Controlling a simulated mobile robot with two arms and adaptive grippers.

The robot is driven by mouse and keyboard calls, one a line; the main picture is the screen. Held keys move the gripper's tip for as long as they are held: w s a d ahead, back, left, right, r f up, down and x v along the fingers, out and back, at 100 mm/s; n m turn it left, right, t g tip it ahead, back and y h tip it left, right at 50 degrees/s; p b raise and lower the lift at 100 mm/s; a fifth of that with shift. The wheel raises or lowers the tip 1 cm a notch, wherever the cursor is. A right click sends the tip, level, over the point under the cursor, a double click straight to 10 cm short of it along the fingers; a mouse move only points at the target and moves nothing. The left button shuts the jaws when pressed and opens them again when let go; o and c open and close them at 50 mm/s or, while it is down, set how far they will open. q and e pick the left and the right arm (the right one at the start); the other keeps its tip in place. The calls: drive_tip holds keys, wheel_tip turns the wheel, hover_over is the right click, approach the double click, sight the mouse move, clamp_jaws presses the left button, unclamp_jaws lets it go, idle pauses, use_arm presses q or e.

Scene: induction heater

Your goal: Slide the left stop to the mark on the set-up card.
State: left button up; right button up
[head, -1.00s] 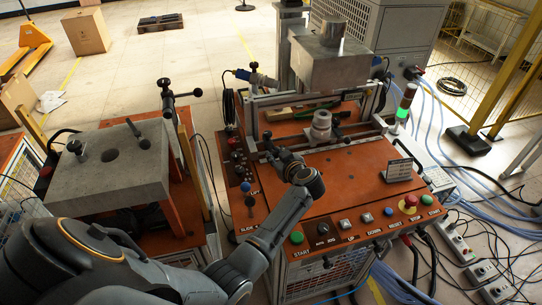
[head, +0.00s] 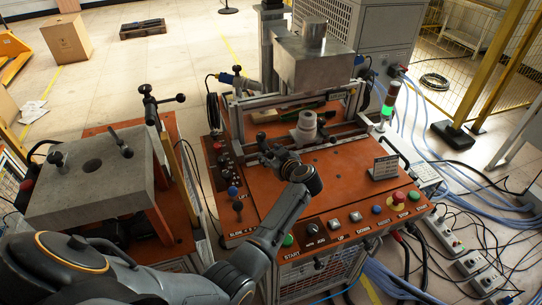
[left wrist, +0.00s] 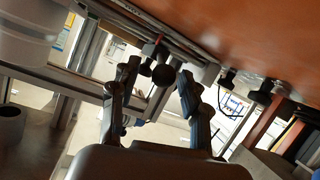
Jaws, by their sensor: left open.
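My left gripper (head: 266,147) is over the left end of the rail on the orange bench. In the left wrist view its two fingers (left wrist: 158,74) are open, with a round black knob (left wrist: 163,74) between or just beyond their tips; I cannot tell whether they touch it. The knob is by the metal rail (left wrist: 142,22) and seems to belong to the left stop, whose body is mostly hidden by my gripper in the head view. My right gripper is not in view.
A grey cylindrical workpiece (head: 307,125) stands right of my gripper, under the grey block (head: 313,58). Levers (head: 237,205) and front buttons (head: 334,225) line the bench edges. A grey-topped stand (head: 92,180) is at left.

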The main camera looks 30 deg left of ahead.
use_arm(q)
wheel_tip(320, 180, up, 9)
drive_tip(key=shift+d+r, duration=0.1)
idle(0.7)
